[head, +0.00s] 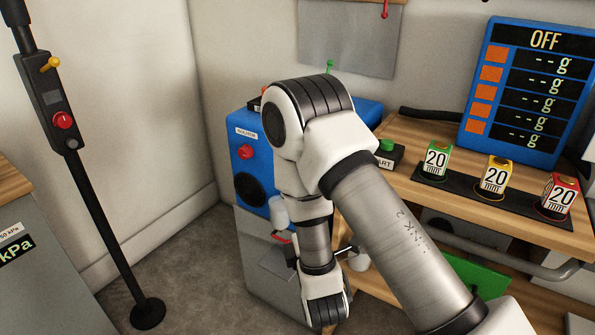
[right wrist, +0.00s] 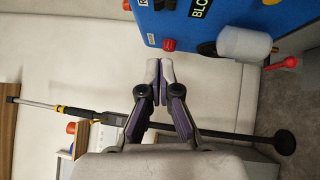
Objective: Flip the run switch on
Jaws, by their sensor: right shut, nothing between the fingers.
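No switch with a readable "run" label shows. The blue machine (head: 245,167) has a red knob (head: 246,152) beside an isolator label, and my right arm hides much of its front. In the right wrist view the blue machine (right wrist: 205,20) is at the upper right, with the red knob (right wrist: 169,45) at its edge. A cut-off label starting with R is at its top. My right gripper (right wrist: 159,72) is shut and empty, its tips pointing up just below the red knob in the picture; contact cannot be told. In the head view its fingers are hidden. My left gripper is not in view.
A black pole (head: 95,205) with a yellow-levered control box (head: 53,108) stands left. A wooden bench (head: 410,180) at right holds a green start button (head: 387,145) and several coloured blocks. A blue display (head: 528,90) reads OFF. A red-handled lever (right wrist: 285,62) projects near a white cylinder (right wrist: 243,43).

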